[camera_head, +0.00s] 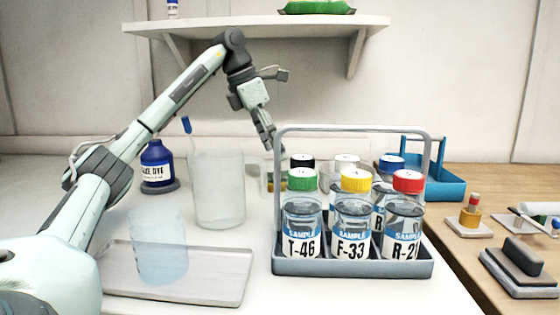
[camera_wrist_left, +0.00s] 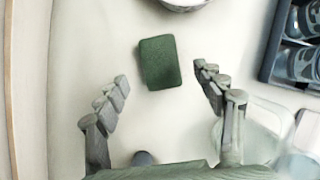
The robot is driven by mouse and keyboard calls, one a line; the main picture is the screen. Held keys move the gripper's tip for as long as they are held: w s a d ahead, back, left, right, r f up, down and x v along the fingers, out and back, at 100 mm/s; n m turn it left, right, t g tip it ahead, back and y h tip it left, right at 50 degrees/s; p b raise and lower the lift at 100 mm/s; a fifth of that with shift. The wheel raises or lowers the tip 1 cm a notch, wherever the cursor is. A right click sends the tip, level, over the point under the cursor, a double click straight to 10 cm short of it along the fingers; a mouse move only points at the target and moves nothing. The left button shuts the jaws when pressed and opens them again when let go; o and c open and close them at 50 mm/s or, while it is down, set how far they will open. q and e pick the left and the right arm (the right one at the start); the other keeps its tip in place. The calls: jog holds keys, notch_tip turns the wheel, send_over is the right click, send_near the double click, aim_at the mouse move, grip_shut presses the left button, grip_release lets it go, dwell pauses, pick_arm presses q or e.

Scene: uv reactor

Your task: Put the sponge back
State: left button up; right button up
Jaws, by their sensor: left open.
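The sponge (camera_wrist_left: 160,62) is a dark green block lying on the white counter in the left wrist view. In the head view, a yellow-green patch behind the rack's left post seems to be part of it; the rest is hidden. My left gripper (camera_head: 268,138) points down over the back of the counter, behind the bottle rack. In the left wrist view my left gripper (camera_wrist_left: 163,88) is open and empty. Its fingers are spread to either side of the sponge's near end, and I cannot tell the height between them. My right gripper is not in view.
A grey rack (camera_head: 350,268) of capped sample bottles stands right of centre. A clear beaker (camera_head: 217,195), a blue dye bottle (camera_head: 157,165) and a tray (camera_head: 215,275) with a translucent cylinder (camera_head: 158,245) are left. A shelf (camera_head: 250,24) above holds a green object (camera_head: 317,7).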

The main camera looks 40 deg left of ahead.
pick_arm(q)
jog(key=p+v, duration=0.1)
jog(key=v, duration=0.5)
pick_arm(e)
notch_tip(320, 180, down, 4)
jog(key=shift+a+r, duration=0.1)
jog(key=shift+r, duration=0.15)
pick_arm(q)
jog(key=shift+s, duration=0.1)
